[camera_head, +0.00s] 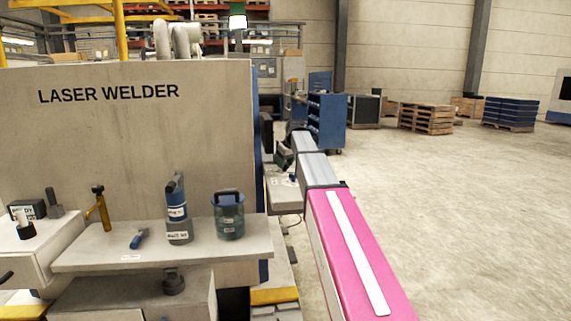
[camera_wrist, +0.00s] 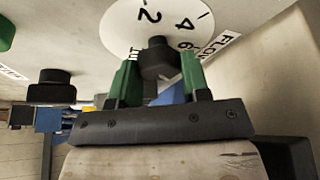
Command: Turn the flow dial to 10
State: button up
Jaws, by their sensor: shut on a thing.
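The flow dial is a white round plate (camera_wrist: 121,22) with black numbers, of which 2, 4 and 6 can be read, and a dark knob (camera_wrist: 157,57) at its middle. A partly cut-off label (camera_wrist: 222,46) beginning "FLO" is beside it. My gripper (camera_wrist: 158,72) has green fingers, one on each side of the knob, and is shut on it. The knob's pointer mark cannot be made out, and the lower part of the plate is hidden behind my fingers. In the head view my arm reaches away along the right side of the laser welder, and the dial cannot be made out.
A second black knob (camera_wrist: 51,86) and a green button (camera_wrist: 5,33) are left of the dial in the wrist view. In the head view the laser welder (camera_head: 150,140) stands at left with a shelf (camera_head: 110,258) of bottles and tools. The floor at right is open.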

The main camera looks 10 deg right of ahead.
jog(key=m+h, duration=0.1)
jog(key=m, duration=0.4)
jog(key=shift+a+t+h, duration=0.1)
jog(key=shift+t+h, duration=0.3)
jog(key=shift+m, duration=0.4)
jog(key=o, duration=0.9)
jog(key=shift+o, duration=0.2)
jog(key=v, duration=1)
jog(key=shift+r, duration=0.4)
jog(key=shift+s+a, duration=0.1)
jog(key=shift+s, duration=0.05)
